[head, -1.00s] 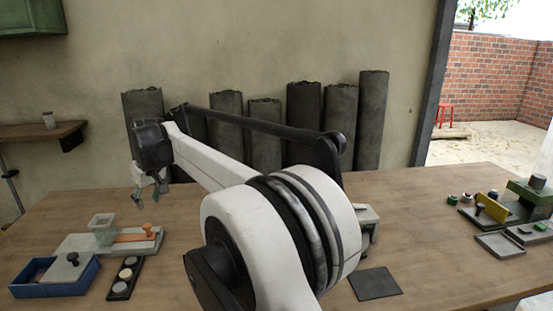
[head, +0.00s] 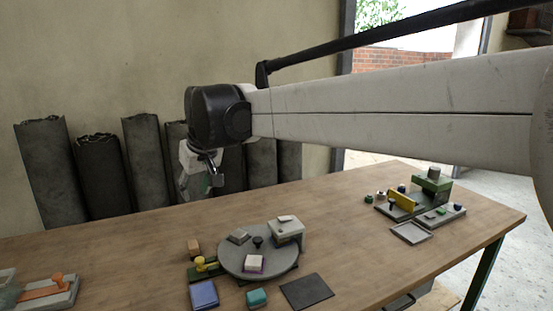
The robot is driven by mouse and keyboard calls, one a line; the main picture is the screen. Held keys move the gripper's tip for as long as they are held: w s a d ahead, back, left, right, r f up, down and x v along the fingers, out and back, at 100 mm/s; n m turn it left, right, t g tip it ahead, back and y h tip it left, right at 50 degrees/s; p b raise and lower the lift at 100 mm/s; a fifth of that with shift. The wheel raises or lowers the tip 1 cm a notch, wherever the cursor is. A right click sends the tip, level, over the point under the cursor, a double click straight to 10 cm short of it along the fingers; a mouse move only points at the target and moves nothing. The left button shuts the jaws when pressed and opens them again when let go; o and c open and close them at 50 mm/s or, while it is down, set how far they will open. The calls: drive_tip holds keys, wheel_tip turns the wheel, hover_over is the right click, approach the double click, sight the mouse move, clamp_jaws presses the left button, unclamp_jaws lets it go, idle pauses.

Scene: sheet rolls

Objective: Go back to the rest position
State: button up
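My gripper (head: 207,186) hangs from the dark wrist at the end of my arm, left of the middle in the head view. It is above the far part of the wooden table (head: 360,215), in front of the dark rolls, and apart from the things on the table. No held thing can be made out. The fingers are small and partly overlap in this view, so their opening is unclear.
A round grey turntable (head: 255,268) with small blocks stands near the front. A dark mat (head: 307,291) lies beside it. A green and yellow device (head: 425,195) is at the right. Several dark rolls (head: 103,175) lean on the wall. The table between turntable and device is clear.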

drive_tip(key=s+d+m+t, duration=0.1)
drive_tip(key=s+d, duration=0.2)
drive_tip(key=d, duration=0.5)
drive_tip(key=s+d+m+h, duration=0.15)
drive_tip(key=s+d, duration=0.25)
drive_tip(key=d, duration=0.4)
drive_tip(key=s+d+m+t, duration=0.1)
drive_tip(key=s+d+m, duration=0.15)
drive_tip(key=d, duration=0.55)
drive_tip(key=s+d+f+m+h, duration=0.1)
drive_tip(key=s+d+f, duration=0.4)
drive_tip(key=s+d, duration=0.2)
drive_tip(key=s+d+f+m+t+h+p, duration=0.1)
drive_tip(key=s+d+f+m, duration=0.1)
drive_tip(key=s+d+f, duration=0.4)
drive_tip(key=s+d, duration=0.2)
drive_tip(key=s, duration=0.2)
drive_tip(key=shift+d, duration=0.3)
